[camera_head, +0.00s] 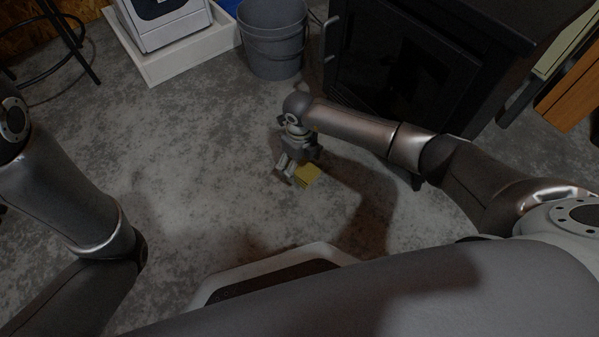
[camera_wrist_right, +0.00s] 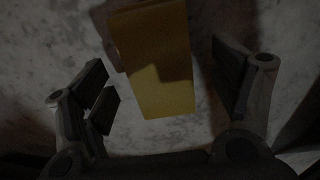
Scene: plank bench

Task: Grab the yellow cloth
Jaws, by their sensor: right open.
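The yellow cloth (camera_head: 308,174) lies on the grey concrete floor, and looks like a small folded rectangle. In the right wrist view the cloth (camera_wrist_right: 158,75) shows between the two spread fingers of the right gripper (camera_wrist_right: 168,92), with a gap on each side. The right gripper is open and holds nothing.
A black cabinet-like stove (camera_head: 400,75) stands behind my right arm. A grey bucket (camera_head: 272,40) and a white tray (camera_head: 190,58) with a white machine (camera_head: 165,20) stand at the back. A dark stool (camera_head: 70,40) is at upper left. The floor left of the cloth is clear.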

